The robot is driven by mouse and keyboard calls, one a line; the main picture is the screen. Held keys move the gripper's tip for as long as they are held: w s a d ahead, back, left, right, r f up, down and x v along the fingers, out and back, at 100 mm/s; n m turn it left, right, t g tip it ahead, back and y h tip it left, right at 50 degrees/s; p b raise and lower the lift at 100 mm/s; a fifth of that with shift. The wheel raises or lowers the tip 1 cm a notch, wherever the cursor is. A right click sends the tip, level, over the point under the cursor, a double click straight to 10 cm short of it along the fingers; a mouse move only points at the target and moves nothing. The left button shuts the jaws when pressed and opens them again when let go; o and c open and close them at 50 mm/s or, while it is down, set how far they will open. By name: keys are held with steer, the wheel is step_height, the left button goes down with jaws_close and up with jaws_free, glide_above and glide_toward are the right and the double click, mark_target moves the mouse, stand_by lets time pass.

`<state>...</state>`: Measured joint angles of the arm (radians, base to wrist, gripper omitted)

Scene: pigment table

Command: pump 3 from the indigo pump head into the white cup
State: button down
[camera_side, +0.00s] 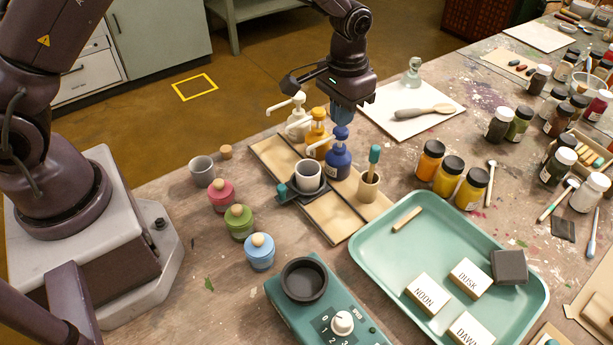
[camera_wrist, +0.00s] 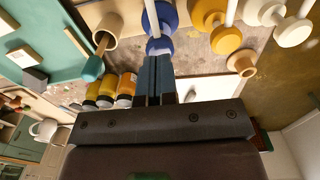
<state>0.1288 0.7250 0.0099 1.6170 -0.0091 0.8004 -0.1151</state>
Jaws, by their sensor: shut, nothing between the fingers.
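The indigo pump bottle (camera_side: 338,162) stands on a wooden board, with its blue pump head (camera_side: 341,133) on top. The head also shows in the wrist view (camera_wrist: 159,45). My gripper (camera_side: 343,117) is shut and empty, pointing down just above the indigo pump head. In the wrist view its closed fingers (camera_wrist: 157,65) end at the head; I cannot tell whether they touch it. The white cup (camera_side: 307,175) stands upright on a dark square base in front of the pumps, left of the indigo bottle. Its inside looks dark; the contents are unclear.
A yellow pump (camera_side: 317,135) and a white pump (camera_side: 298,117) stand close behind the indigo one. A tan pot (camera_side: 369,186) with a teal-handled tool stands to its right. A teal tray (camera_side: 387,250), colour jars (camera_side: 221,196) and a dial device (camera_side: 325,310) lie nearer the camera.

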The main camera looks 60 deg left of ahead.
steer(key=shift+f, duration=1.4)
steer(key=shift+r, duration=1.85)
steer(key=shift+f, duration=0.1)
steer(key=shift+f, duration=1.8)
steer(key=shift+r, duration=1.9)
